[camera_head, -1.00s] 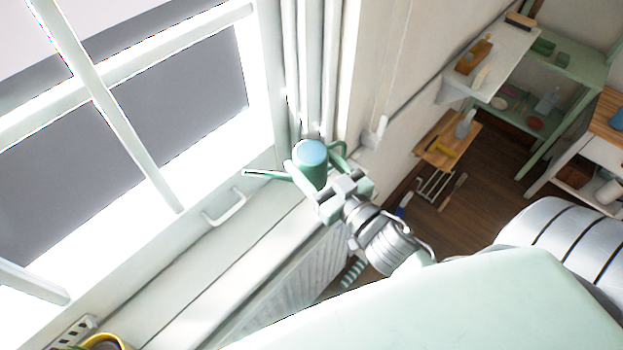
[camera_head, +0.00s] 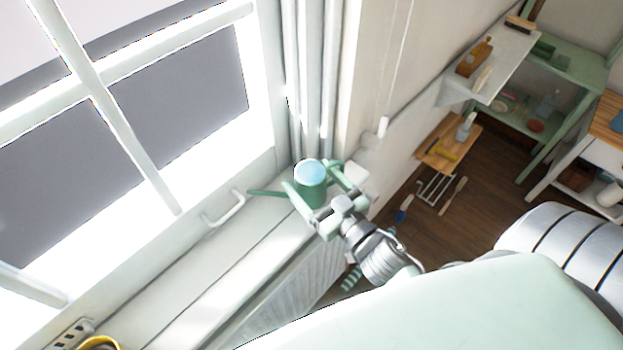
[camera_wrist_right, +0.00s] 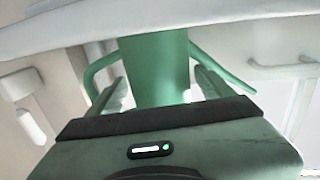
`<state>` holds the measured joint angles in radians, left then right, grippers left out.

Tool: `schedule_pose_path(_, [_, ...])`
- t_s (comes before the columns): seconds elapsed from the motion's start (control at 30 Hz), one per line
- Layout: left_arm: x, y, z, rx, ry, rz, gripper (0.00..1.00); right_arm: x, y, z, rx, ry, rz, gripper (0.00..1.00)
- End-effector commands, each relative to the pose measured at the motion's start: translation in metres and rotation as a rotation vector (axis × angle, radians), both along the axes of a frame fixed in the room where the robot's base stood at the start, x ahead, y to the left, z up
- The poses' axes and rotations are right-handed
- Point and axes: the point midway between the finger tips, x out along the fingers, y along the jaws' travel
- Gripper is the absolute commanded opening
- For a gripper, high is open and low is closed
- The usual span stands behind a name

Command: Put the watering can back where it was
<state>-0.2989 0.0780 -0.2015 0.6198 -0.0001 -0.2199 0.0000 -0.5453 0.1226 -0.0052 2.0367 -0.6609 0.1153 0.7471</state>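The green watering can (camera_head: 312,192), with a pale blue top, is upright at the far end of the white window sill (camera_head: 215,265), by the corner. It appears to rest on the sill. Its spout points left in the head view. My right gripper (camera_head: 312,197) is open, with one finger on each side of the can body. In the right wrist view the can body (camera_wrist_right: 155,65) is between the fingers, with gaps visible beside it. The can's underside is hidden. My left gripper is not in view.
The window with a white handle (camera_head: 225,210) is on the left. A white radiator (camera_head: 290,300) is below the sill. A yellow pot (camera_head: 100,343) is at the near end of the sill. A wall shelf (camera_head: 510,55) and green shelving (camera_head: 570,65) are at the upper right.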

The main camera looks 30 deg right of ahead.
Motion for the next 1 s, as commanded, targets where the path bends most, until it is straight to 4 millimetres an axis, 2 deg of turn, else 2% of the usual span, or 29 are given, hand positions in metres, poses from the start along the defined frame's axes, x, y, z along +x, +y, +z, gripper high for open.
schedule_pose_path(0.37, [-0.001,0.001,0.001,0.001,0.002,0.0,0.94,-0.003,0.0,0.002,0.002,0.002,0.001,0.84])
schedule_pose_path(0.47, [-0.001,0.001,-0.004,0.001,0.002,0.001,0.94,-0.017,-0.002,0.0,0.003,0.003,0.001,0.84])
schedule_pose_path(0.8, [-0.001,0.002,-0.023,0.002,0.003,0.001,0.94,-0.089,-0.012,-0.001,0.002,0.005,-0.002,0.84])
schedule_pose_path(1.0, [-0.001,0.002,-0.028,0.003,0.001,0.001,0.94,-0.113,-0.016,0.001,0.002,0.002,-0.001,0.84])
